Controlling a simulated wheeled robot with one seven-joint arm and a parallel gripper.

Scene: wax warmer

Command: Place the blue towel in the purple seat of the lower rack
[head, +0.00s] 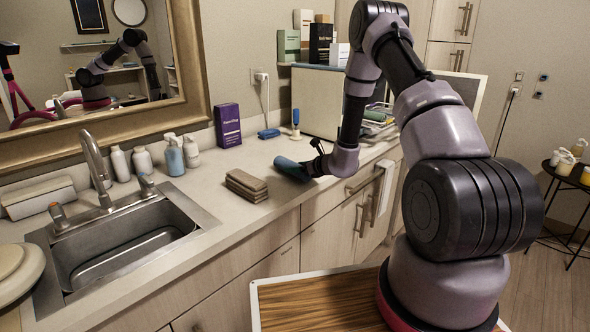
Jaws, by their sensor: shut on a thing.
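My gripper (307,170) is low over the counter, in front of the white box, and is shut on the blue towel (290,168). The towel sticks out to the left of the gripper, at or just above the counter top. The fingers are small and partly hidden, so their exact hold is unclear. A wire rack (384,121) with a green item on it stands at the right end of the counter, partly behind my arm. I cannot make out a purple seat or separate lower level in it.
A stack of brown towels (247,186) lies left of the gripper. A sink (125,243) with a faucet, several bottles and a purple box (228,125) are farther left. A large white box (318,102) stands behind. A blue item (269,133) lies near the wall.

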